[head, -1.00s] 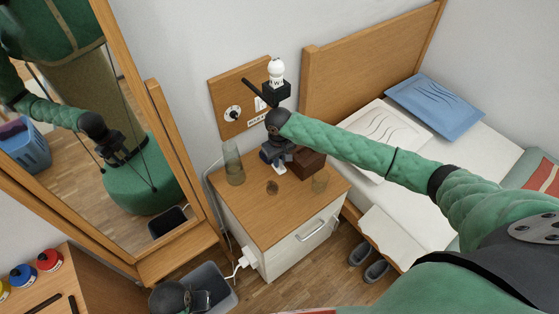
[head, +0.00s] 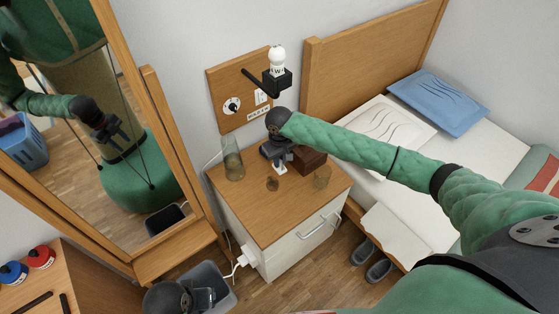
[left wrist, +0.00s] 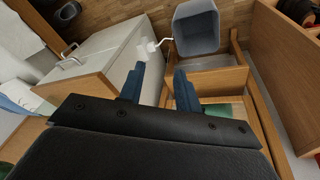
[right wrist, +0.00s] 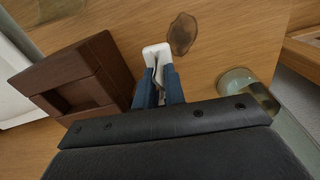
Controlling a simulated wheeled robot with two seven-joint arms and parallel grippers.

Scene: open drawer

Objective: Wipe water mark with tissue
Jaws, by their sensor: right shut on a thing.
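The water mark (head: 272,184) is a dark brown patch on the wooden top of the nightstand (head: 262,225). In the right wrist view the mark (right wrist: 182,34) lies just beyond and to the right of the gripper tips. My right gripper (head: 279,166) is low over the nightstand. I cannot tell whether the tissue touches the wood. My left gripper (left wrist: 158,88) is open and empty, and points toward the floor beside the nightstand.
A brown wooden box (right wrist: 85,75) stands close to the left of the right gripper. A tall glass vase (head: 233,163) and a small glass (head: 322,177) are also on the nightstand. A grey bin (left wrist: 196,28) stands on the floor. A mirror (head: 125,120) is at left.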

